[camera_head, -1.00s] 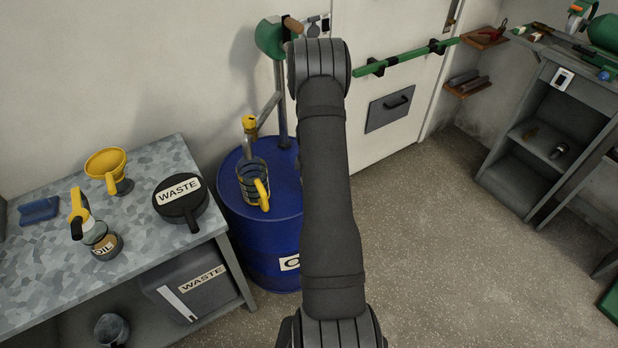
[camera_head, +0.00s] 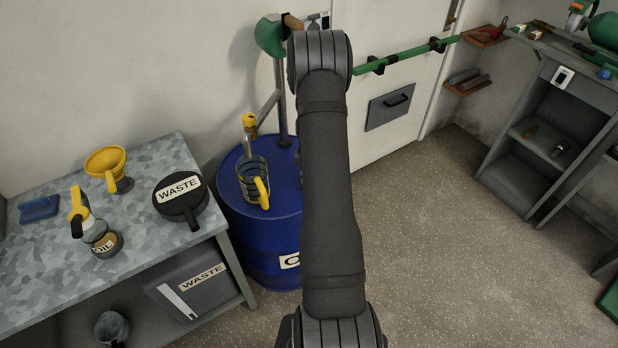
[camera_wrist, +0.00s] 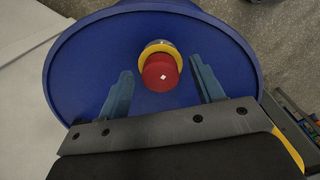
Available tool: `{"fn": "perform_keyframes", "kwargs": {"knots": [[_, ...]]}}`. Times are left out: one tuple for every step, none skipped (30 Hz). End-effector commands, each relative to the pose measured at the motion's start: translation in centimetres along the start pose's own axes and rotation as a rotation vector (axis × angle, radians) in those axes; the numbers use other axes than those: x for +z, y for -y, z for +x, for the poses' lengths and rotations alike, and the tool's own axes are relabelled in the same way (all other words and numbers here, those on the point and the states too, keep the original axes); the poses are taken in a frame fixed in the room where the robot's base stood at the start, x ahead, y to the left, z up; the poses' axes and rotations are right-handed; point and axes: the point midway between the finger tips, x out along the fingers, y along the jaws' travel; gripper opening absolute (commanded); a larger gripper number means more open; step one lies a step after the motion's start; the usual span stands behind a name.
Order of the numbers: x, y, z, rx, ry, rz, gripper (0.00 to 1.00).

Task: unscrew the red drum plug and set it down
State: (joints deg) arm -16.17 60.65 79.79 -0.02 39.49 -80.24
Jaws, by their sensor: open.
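The red drum plug (camera_wrist: 160,73) sits in a yellow ring (camera_wrist: 158,47) on top of the blue drum (camera_wrist: 85,60) in the wrist view. My gripper (camera_wrist: 166,84) is open above the drum top, one finger on each side of the plug. The right finger looks close to the plug and the left finger stands farther off. Whether either finger touches it I cannot tell. In the head view the blue drum (camera_head: 270,235) stands right of the bench. There my arm hides the plug and my gripper.
A jug with a yellow handle (camera_head: 254,184) and a pump post (camera_head: 281,110) stand on the drum's left part. A grey bench (camera_head: 60,275) at left carries a yellow funnel (camera_head: 106,164), an oil jug (camera_head: 104,240) and a black waste pan (camera_head: 181,199).

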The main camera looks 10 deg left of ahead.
Motion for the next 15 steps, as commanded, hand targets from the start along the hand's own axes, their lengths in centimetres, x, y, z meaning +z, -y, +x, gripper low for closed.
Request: {"fn": "perform_keyframes", "kwargs": {"knots": [[0.0, -0.1, -1.1, 0.003, -0.001, 0.0, 0.61], [0.0, 0.0, -1.6, 0.002, 0.0, 0.0, 0.61], [0.0, -0.1, -2.4, 0.004, -0.001, 0.0, 0.61], [0.0, -0.1, -3.0, 0.003, -0.001, 0.0, 0.61], [0.0, -0.1, -3.6, 0.003, -0.001, 0.0, 0.61], [0.0, -0.1, -4.4, 0.004, -0.001, 0.0, 0.61], [0.0, -0.1, -5.0, 0.003, -0.001, 0.0, 0.61], [0.0, -0.1, -5.6, 0.003, -0.001, 0.0, 0.61], [0.0, -0.1, -6.4, 0.004, -0.001, 0.0, 0.61], [0.0, -0.1, -7.0, 0.003, -0.001, 0.0, 0.61], [0.0, -0.1, -7.7, 0.003, -0.001, 0.0, 0.61], [0.0, -0.1, -8.4, 0.003, -0.001, 0.0, 0.61], [0.0, -0.1, -9.0, 0.003, -0.001, 0.0, 0.61], [0.0, -0.1, -9.7, 0.003, -0.001, 0.0, 0.61], [0.0, -0.1, -10.4, 0.003, -0.001, 0.0, 0.61]]}}
